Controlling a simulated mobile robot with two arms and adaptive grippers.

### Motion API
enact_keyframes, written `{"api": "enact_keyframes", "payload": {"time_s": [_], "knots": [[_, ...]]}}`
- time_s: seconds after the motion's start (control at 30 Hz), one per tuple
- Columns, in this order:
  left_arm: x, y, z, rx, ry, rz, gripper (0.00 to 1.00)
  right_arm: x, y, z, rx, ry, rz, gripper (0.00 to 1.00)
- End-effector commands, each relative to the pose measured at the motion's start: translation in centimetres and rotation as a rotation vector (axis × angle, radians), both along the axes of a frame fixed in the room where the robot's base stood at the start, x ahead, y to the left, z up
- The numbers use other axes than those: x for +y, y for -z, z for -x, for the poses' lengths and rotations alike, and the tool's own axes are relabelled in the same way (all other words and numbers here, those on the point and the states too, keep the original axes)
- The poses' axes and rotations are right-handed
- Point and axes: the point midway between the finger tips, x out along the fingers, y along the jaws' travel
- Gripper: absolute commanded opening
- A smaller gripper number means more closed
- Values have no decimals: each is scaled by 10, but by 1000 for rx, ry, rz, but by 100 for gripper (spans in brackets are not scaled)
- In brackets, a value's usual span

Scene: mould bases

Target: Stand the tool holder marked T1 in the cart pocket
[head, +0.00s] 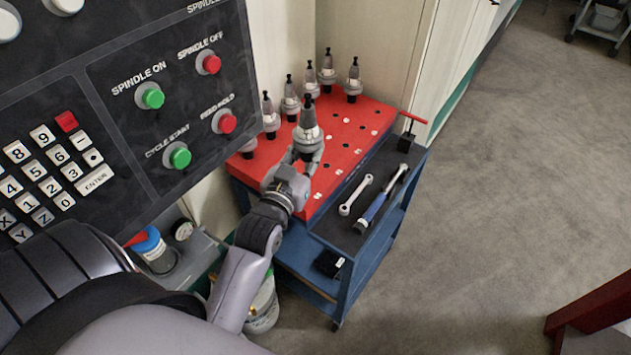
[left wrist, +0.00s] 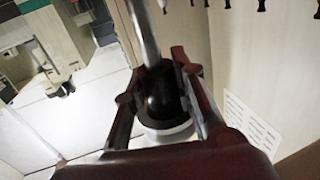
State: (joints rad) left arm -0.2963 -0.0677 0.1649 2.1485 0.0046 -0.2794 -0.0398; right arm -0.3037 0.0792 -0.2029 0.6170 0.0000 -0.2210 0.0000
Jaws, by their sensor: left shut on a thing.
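My left gripper (head: 304,156) is shut on a grey tool holder (head: 308,127) with a tapered top and a dark knob, held roughly upright over the red cart top (head: 345,118). No T1 mark is readable on it. In the left wrist view the holder (left wrist: 160,95) shows as a dark body with a pale ring between the fingers. The cart top has several dark round pockets, such as an empty one (head: 346,146), with small white labels too small to read. The holder's lower end is hidden by the gripper. My right gripper is not in view.
Several other tool holders stand along the back and left of the red top, one of them at the far corner (head: 354,80). The control panel (head: 130,100) is close on the left.

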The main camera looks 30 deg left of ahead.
Motion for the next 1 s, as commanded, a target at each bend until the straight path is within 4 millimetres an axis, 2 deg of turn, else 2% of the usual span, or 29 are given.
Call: {"api": "enact_keyframes", "payload": {"time_s": [0.03,0.23,0.57,1.0], "knots": [[8,0,-8,-17,-15,1,0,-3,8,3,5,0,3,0],[24,2,-21,-17,-46,16,0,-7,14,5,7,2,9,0],[25,14,-21,-16,-49,17,0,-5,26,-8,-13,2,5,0],[25,47,-21,-16,-48,17,0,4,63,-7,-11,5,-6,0]]}}
